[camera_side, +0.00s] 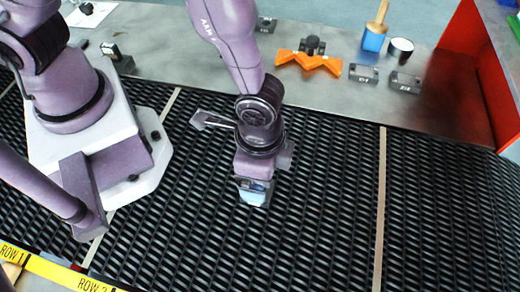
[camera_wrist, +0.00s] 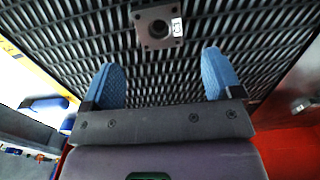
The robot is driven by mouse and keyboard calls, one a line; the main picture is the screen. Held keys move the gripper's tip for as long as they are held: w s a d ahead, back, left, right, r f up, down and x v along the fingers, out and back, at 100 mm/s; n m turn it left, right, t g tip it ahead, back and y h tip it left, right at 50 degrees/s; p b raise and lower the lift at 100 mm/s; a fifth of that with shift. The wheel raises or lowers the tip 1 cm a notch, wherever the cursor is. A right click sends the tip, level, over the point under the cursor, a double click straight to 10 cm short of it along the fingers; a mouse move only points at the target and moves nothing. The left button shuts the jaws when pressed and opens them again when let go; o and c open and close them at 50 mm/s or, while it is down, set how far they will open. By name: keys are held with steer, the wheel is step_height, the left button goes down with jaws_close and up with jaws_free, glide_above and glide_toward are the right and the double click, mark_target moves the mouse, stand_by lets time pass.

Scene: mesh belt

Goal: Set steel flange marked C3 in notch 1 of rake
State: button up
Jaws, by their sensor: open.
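My gripper (camera_side: 255,195) is low over the black mesh belt in the side view, with its blue fingertip pads downward. In the wrist view, my gripper (camera_wrist: 160,60) is open, with nothing between its two blue fingers. A dark grey square steel flange (camera_wrist: 153,40) with a round hub and a small white label lies on the belt, just beyond the fingertips. In the side view this flange is not clearly visible near my gripper. A yellow strip marked ROW 1 and ROW 2 (camera_side: 60,275) runs at bottom left; I cannot identify the rake's notches.
On the steel table (camera_side: 200,40) behind the belt are an orange zigzag block (camera_side: 308,62), several small dark labelled pieces (camera_side: 363,73), a blue brush (camera_side: 375,35) and a cup (camera_side: 401,47). A red wall (camera_side: 480,85) stands at right. The belt (camera_side: 330,200) right of my gripper is clear.

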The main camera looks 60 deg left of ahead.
steer(key=w+a+r+n+t, duration=0.1)
steer(key=a+r+n+t, duration=0.1)
steer(key=a+r, duration=0.6)
steer(key=w+a+r+n+t, duration=0.1)
steer(key=a+r+n, duration=0.3)
steer(key=r, duration=1.2)
steer(key=a+t, duration=0.1)
steer(key=a, duration=0.3)
steer(key=shift+w+h, duration=0.15)
steer(key=shift+h, duration=0.25)
steer(key=shift+o, duration=0.4)
steer(key=s+a+r+n+t, duration=0.1)
steer(key=s+a+r+n, duration=0.2)
steer(key=s+a+r, duration=0.1)
steer(key=shift+s+a+r+t+y, duration=0.15)
steer(key=shift+s+a+t+y, duration=0.25)
steer(key=shift+a, duration=0.8)
steer(key=shift+s, duration=0.1)
steer(key=shift+d, duration=0.1)
